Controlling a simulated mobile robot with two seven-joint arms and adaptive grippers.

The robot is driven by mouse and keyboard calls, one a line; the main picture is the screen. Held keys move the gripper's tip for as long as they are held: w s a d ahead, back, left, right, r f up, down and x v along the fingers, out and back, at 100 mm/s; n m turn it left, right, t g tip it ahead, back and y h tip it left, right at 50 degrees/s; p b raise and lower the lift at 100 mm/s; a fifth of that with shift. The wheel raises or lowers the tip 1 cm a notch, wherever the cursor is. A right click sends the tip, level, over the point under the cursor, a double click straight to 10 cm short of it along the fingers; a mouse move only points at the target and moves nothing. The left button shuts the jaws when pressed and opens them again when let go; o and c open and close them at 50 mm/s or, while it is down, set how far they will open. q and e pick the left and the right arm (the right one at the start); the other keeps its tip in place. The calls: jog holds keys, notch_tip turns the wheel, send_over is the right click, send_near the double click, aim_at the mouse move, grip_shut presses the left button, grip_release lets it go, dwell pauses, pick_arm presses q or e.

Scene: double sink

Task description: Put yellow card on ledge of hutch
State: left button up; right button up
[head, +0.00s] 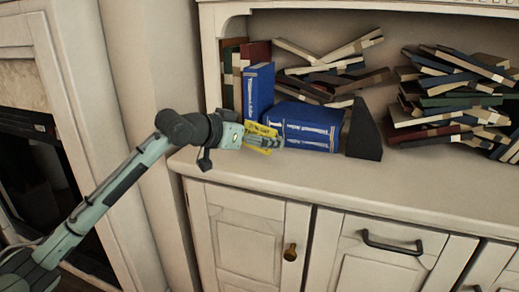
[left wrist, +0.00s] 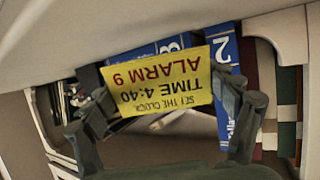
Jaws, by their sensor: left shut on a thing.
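The yellow card (head: 262,130) is held by my left gripper (head: 262,142), just above the hutch ledge (head: 240,165), in front of the blue books. In the left wrist view the card (left wrist: 160,80) lies between the two fingers of my left gripper (left wrist: 165,95). It looks upside down there, with the words "SET THE CLOCK", "TIME 4:40" and "ALARM 9". Whether the card touches the ledge or a book, I cannot tell. My right gripper is not in view.
An upright blue book (head: 258,90) and a lying blue book (head: 308,127) are right behind the card, with a dark wedge-shaped bookend (head: 364,132) to the right. Several piled books (head: 455,95) fill the right side. The ledge's front strip is clear. A cabinet with handles is below.

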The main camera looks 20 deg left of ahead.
aim_at(254, 148)
pick_arm(q)
notch_tip(254, 148, down, 3)
jog(key=shift+f, duration=0.15)
jog(key=o, duration=0.6)
jog(key=shift+c, duration=0.2)
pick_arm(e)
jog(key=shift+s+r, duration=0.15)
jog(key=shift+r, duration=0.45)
pick_arm(q)
jog(key=shift+s, duration=0.1)
jog(key=v, duration=1.1)
jog(key=shift+s+a+r, duration=0.2)
jog(key=shift+s+r, duration=0.05)
jog(key=shift+s, duration=0.05)
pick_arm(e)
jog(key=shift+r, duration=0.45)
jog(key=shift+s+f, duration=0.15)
